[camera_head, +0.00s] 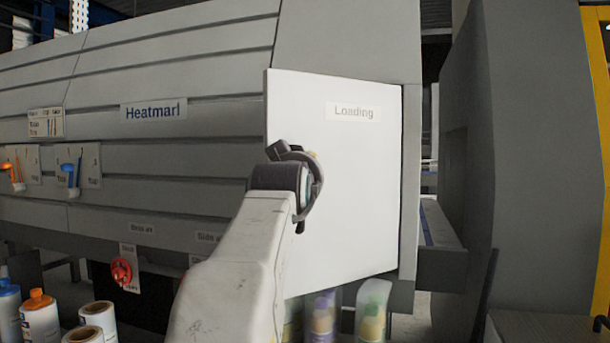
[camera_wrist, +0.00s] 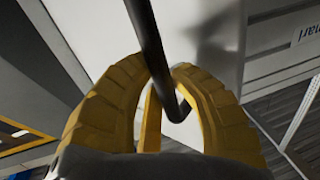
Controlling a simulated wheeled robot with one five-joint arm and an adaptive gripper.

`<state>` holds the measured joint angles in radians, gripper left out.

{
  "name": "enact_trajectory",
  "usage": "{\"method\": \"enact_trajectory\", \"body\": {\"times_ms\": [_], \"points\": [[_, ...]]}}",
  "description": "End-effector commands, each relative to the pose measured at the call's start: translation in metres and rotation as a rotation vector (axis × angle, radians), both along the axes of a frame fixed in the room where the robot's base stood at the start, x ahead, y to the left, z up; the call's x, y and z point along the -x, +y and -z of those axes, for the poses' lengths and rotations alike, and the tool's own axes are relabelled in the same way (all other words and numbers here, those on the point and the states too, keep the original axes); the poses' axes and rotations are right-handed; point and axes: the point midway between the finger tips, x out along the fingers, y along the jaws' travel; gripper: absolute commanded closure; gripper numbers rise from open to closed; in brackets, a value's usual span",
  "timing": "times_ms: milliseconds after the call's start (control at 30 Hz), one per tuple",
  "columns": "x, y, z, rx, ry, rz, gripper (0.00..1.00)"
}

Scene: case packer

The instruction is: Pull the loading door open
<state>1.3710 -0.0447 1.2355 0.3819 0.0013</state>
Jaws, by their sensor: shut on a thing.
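The loading door (camera_head: 350,220) is a white panel with a "Loading" label (camera_head: 353,112) on the grey machine. Its left edge looks nearer to me than its right edge, so it appears swung partly out. In the wrist view, my gripper (camera_wrist: 158,80) has its yellow fingers around a dark bar handle (camera_wrist: 146,38), shut on it. The white door face (camera_wrist: 195,40) shows behind the bar. In the head view my arm and dark wrist cover the handle and most of the fingers.
Several bottles (camera_head: 40,318) stand at lower left, and more (camera_head: 372,312) below the door. A grey cabinet (camera_head: 520,150) stands at right.

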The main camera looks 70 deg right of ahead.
Motion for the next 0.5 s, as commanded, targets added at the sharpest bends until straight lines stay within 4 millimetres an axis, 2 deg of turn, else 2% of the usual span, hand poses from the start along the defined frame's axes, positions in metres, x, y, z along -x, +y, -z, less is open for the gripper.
{"method": "enact_trajectory", "body": {"times_ms": [33, 67, 100, 400, 500], "points": [[-0.0007, 0.0020, -0.0031, 0.007, -0.002, -0.002, 1.00], [-0.0007, 0.0020, -0.0032, 0.007, -0.002, -0.002, 0.80], [-0.0007, 0.0020, -0.0032, 0.008, -0.003, -0.002, 0.76], [-0.0003, 0.0009, -0.0014, 0.003, -0.002, -0.001, 0.50], [-0.0003, 0.0008, -0.0011, 0.003, -0.001, -0.001, 0.50]]}}
